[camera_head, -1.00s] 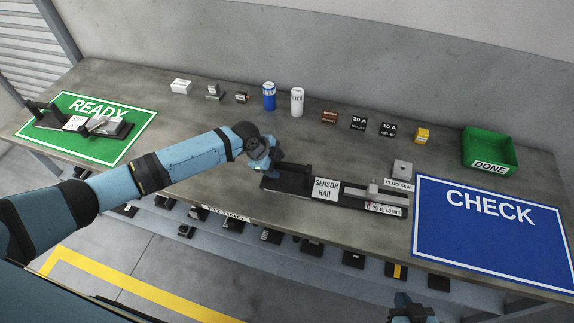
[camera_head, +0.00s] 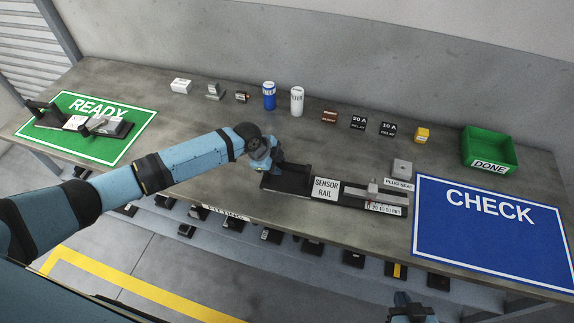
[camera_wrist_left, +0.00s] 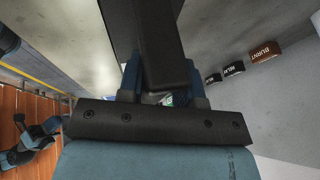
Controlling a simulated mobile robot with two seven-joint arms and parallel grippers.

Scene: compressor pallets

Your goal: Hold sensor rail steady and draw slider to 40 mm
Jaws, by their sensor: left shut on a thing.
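The sensor rail (camera_head: 296,183) is a long dark bar with a white label, lying near the front of the bench. Its grey slider (camera_head: 373,188) sits on the right part, above a small scale marked in mm (camera_head: 386,209). I cannot read the slider's exact position. My left gripper (camera_head: 275,164) is shut on the dark handle at the rail's left end. In the left wrist view the dark handle (camera_wrist_left: 158,45) runs between the two blue fingers. My right gripper (camera_head: 412,308) shows only partly at the bottom edge, apart from the rail; its fingers are unclear.
A blue CHECK mat (camera_head: 490,240) lies right of the rail, and a grey plug seat (camera_head: 402,167) just behind its right end. A green DONE bin (camera_head: 490,145), small parts and two cans (camera_head: 269,96) stand farther back. A green READY mat (camera_head: 120,143) is at left.

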